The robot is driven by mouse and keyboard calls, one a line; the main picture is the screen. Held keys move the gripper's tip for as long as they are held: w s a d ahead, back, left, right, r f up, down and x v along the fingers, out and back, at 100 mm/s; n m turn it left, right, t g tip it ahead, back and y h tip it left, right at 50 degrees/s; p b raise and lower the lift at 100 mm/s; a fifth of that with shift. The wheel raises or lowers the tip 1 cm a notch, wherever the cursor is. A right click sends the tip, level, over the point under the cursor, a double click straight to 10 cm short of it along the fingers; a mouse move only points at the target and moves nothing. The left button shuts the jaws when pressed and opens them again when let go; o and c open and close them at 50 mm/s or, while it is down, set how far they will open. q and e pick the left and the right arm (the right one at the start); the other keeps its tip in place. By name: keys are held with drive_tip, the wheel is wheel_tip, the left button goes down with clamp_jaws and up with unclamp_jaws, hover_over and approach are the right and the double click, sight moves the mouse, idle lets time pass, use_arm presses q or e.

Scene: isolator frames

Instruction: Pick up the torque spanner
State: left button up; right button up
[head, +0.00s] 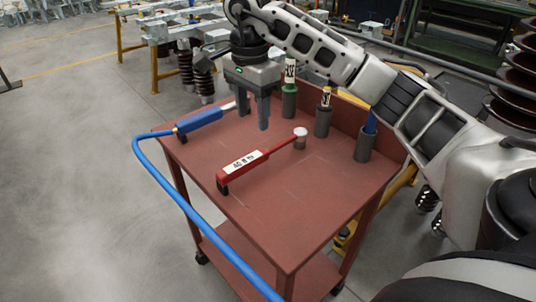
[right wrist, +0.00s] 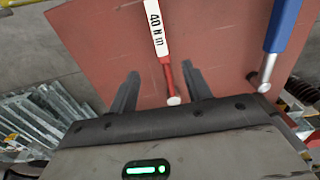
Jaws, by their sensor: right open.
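The torque spanner (head: 243,168) has a red handle with a white label reading about 40 N m, a thin red shaft and a pale round head. It lies on the red cart top (head: 270,215), head toward the back right. My right gripper (head: 254,118) points down above the cart, behind the spanner in the head view, open and empty. In the right wrist view, the spanner (right wrist: 163,52) shows between the two open fingers (right wrist: 161,78), its head toward the gripper's body. I see no contact. My left gripper is not in view.
Grey holders with green (head: 289,88), yellow-topped (head: 323,115) and blue (head: 367,140) items stand along the back. The cart's front is clear.

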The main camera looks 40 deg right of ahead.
sight(254, 155)
wheel_tip(254, 155, down, 13)
drive_tip(key=shift+w, duration=0.1)
idle(0.4)
drive_tip(key=shift+c, duration=0.3)
drive_tip(key=shift+r, duration=0.1)
clamp_jaws()
